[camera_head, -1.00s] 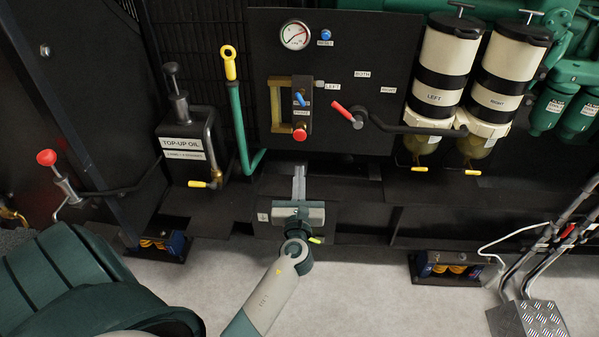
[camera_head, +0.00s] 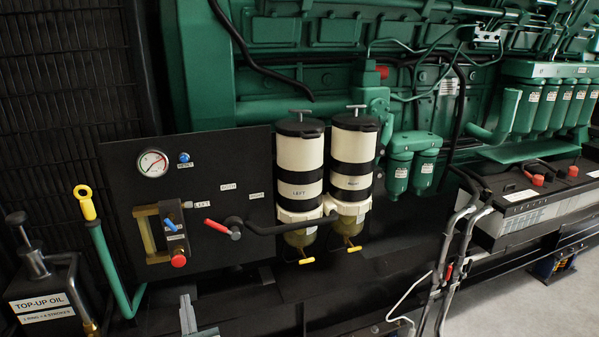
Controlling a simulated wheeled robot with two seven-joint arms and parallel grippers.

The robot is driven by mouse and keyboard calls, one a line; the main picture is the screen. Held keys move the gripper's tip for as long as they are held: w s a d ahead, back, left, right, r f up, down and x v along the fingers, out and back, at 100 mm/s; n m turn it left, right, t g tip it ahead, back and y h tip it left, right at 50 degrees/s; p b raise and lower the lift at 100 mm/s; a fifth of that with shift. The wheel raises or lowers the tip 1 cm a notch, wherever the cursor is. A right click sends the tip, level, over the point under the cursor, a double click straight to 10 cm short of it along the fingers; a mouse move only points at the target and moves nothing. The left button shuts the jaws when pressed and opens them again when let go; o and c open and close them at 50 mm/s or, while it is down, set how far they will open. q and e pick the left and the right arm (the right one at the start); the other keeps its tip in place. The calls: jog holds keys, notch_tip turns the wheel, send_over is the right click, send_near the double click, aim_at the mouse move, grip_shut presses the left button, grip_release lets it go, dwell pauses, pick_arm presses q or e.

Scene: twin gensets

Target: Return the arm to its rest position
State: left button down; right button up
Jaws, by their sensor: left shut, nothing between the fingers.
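My left gripper (camera_head: 188,312) shows at the bottom edge of the head view, left of centre. Only its grey fingers are in the picture, and they are together with nothing seen between them. They are below the black panel (camera_head: 205,215), under the red knob (camera_head: 178,261). The rest of the left arm is cut off by the bottom edge. My right gripper is not in the picture.
The panel carries a gauge (camera_head: 153,163) and a red-handled selector lever (camera_head: 217,226). Two filters, LEFT (camera_head: 299,150) and RIGHT (camera_head: 352,200), stand beside it. The top-up oil can (camera_head: 50,295) is at lower left. Batteries (camera_head: 540,195) sit at right.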

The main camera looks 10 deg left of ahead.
pick_arm(q)
jog(key=s+d+f+n+g+h+p, duration=0.1)
jog(key=s+d+f+n+g+h, duration=0.2)
jog(key=f, duration=0.5)
jog(key=s+d+f+n+h+p, duration=0.1)
jog(key=s+d+f+n+h, duration=0.2)
jog(key=f, duration=0.6)
jog(key=s+d+f+n+g+h+p, duration=0.1)
jog(key=s+d+f+n+g, duration=0.1)
jog(key=d+f+n, duration=0.45)
jog(key=s+d+f+n+g+h, duration=0.1)
jog(key=s+d+f+n, duration=0.2)
jog(key=s+f, duration=0.3)
jog(key=s+d+f+n+g+h+p, duration=0.1)
jog(key=s+d+f+n+g+h, duration=0.1)
jog(key=s+f+n, duration=0.4)
jog(key=s+d+f+n+g+h+p, duration=0.1)
jog(key=s+d+f+n+g+h, duration=0.1)
jog(key=s+f+n, duration=0.3)
jog(key=s+d+f, duration=0.1)
jog(key=s+f, duration=0.2)
jog(key=s, duration=0.4)
jog(key=shift+s+d, duration=0.3)
jog(key=shift+d, duration=0.05)
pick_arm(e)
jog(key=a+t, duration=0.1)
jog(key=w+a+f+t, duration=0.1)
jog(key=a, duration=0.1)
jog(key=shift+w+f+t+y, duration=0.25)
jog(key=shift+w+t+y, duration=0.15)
